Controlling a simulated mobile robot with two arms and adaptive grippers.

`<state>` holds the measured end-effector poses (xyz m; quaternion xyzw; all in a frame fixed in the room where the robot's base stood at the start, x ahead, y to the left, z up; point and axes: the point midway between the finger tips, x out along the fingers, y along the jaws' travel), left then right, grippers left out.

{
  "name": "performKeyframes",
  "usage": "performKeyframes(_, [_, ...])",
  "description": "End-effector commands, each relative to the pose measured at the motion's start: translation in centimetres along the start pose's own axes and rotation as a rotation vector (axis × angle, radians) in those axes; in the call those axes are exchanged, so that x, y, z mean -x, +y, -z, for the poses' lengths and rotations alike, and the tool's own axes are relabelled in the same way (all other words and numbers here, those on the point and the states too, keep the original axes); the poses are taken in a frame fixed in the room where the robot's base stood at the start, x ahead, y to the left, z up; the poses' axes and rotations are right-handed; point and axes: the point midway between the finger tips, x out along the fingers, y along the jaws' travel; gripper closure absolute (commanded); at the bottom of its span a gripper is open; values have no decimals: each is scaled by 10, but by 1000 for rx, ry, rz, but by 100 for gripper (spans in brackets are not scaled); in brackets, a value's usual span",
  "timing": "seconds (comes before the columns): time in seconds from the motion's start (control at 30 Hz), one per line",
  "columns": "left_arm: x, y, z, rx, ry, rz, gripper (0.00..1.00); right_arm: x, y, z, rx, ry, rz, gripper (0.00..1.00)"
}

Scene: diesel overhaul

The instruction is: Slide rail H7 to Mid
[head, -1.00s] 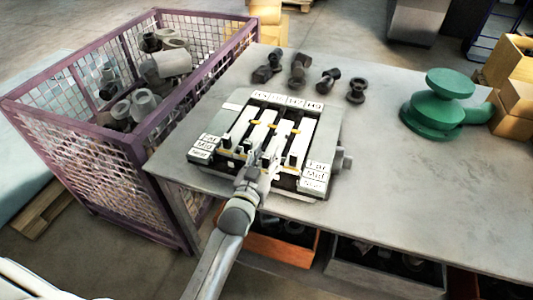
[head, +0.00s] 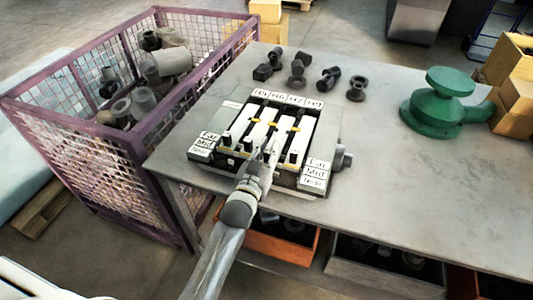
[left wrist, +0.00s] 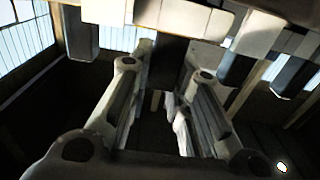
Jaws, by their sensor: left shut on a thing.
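The grey rail fixture (head: 335,125) lies on the table, with white rails under labels H5, H6, H7 and H9. The H7 label (head: 296,100) is third from the left. Far, Mid and Near labels stand on both sides; the right Mid label (head: 315,172) is clear. My left gripper (head: 268,154) is at the near part of the third rail, shut on its dark handle, which it mostly hides. In the left wrist view, the dark handle (left wrist: 172,62) shows between the fingers, with other dark handles to either side. My right gripper is not in view.
Uncovered black handles stand left of my gripper and one (head: 292,157) stands close to its right. Dark metal parts (head: 298,70) lie behind the fixture. A green part (head: 437,110) stands to the right. A purple mesh crate (head: 120,140) adjoins the table's left side.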

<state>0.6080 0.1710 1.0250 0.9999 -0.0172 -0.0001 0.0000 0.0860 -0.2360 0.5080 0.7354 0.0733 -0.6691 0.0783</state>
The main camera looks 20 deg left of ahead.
Motion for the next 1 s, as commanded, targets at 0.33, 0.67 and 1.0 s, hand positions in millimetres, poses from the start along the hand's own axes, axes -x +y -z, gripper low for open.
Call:
performKeyframes(0.33, [-22,0,2,-1,3,0,100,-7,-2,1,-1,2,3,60])
performKeyframes(0.67, [-22,0,2,0,3,0,60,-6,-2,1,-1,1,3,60])
performKeyframes(1.0, [-21,0,1,0,2,0,59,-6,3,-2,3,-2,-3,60])
